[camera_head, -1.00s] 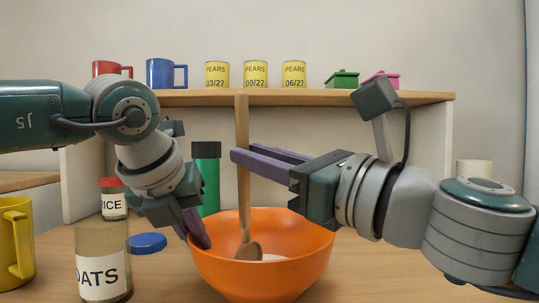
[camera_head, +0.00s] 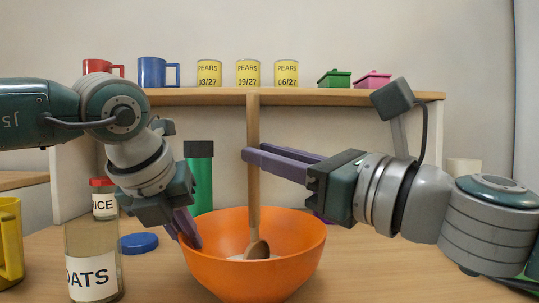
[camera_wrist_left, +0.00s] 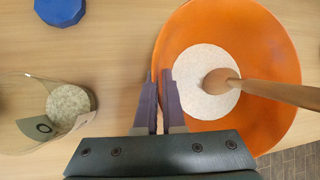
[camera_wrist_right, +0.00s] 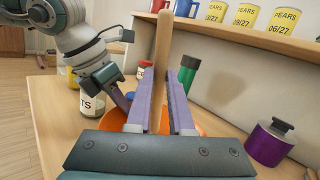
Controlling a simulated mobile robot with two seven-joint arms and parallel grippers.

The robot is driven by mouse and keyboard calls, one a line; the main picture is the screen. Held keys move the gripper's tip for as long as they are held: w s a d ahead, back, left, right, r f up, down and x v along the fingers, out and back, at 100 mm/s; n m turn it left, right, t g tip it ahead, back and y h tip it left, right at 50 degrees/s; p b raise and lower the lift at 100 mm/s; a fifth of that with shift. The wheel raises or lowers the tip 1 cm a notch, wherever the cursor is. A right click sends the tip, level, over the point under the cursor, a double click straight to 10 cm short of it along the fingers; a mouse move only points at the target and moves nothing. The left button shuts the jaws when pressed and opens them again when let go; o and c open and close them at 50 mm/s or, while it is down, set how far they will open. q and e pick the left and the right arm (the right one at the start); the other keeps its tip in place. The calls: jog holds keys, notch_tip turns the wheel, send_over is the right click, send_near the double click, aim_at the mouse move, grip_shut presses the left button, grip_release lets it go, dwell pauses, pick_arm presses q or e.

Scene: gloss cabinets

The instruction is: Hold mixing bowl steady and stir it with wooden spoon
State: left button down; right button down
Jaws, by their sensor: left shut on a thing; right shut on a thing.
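The orange mixing bowl (camera_head: 250,268) stands upright on the table, with a pale, flat content (camera_wrist_left: 207,82) at its bottom. My left gripper (camera_head: 190,232) is shut on the bowl's left rim, as the left wrist view also shows (camera_wrist_left: 158,95). The wooden spoon (camera_head: 254,130) stands nearly upright, its head down at the pale content inside the bowl. My right gripper (camera_head: 250,155) is shut on the spoon's handle above the bowl; in the right wrist view the handle (camera_wrist_right: 162,60) rises between the fingers.
The OATS jar (camera_head: 92,265), blue lid (camera_head: 139,243), RICE jar (camera_head: 104,203) and yellow mug (camera_head: 10,245) stand left of the bowl. A green bottle (camera_head: 199,180) is behind it. A purple canister (camera_wrist_right: 268,143) shows in the right wrist view. The shelf (camera_head: 350,97) holds mugs, cans and small boxes.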

pick_arm(q)
jog(key=shift+f, duration=0.15)
jog(key=shift+a, duration=0.1)
pick_arm(e)
notch_tip(320, 180, up, 12)
jog(key=shift+r, duration=0.2)
dwell(2.0)
dwell(0.7)
pick_arm(q)
jog(key=c, duration=0.9)
grip_release()
jog(key=shift+c, duration=0.2)
